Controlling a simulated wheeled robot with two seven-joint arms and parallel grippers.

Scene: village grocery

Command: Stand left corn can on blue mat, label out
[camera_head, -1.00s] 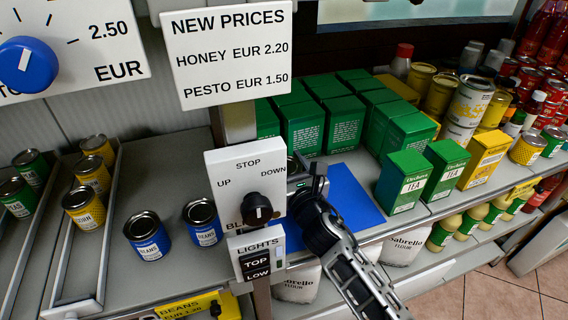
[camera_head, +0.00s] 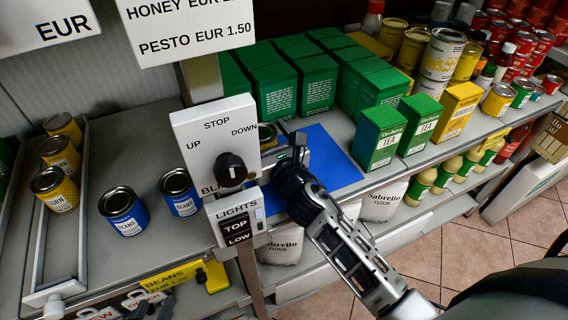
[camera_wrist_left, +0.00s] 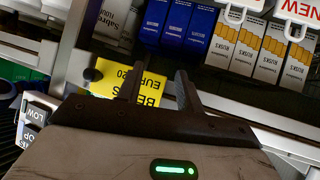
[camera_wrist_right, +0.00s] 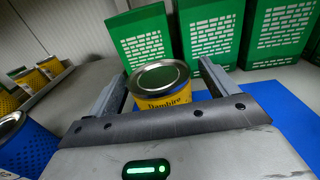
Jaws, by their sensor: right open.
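A yellow-labelled can (camera_wrist_right: 163,95) with a dark lid stands upright between the fingers of my right gripper (camera_wrist_right: 165,85), which is open. Its label reads "Dambira" towards the wrist camera; its base is hidden. In the head view my right gripper (camera_head: 296,155) is at the left part of the blue mat (camera_head: 325,155), partly behind the control sign. The mat also shows in the right wrist view (camera_wrist_right: 280,110). Other yellow corn cans (camera_head: 56,190) stand in a railed lane at left. My left gripper (camera_wrist_left: 158,88) is open and empty by the yellow beans price tag (camera_wrist_left: 135,88).
The control sign (camera_head: 215,145) stands in front of the can. Two blue beans cans (camera_head: 123,211) (camera_head: 181,192) stand left of it. Green tea boxes (camera_head: 379,138) stand right of the mat, green boxes (camera_head: 300,85) behind it. Grey shelf is clear behind the beans cans.

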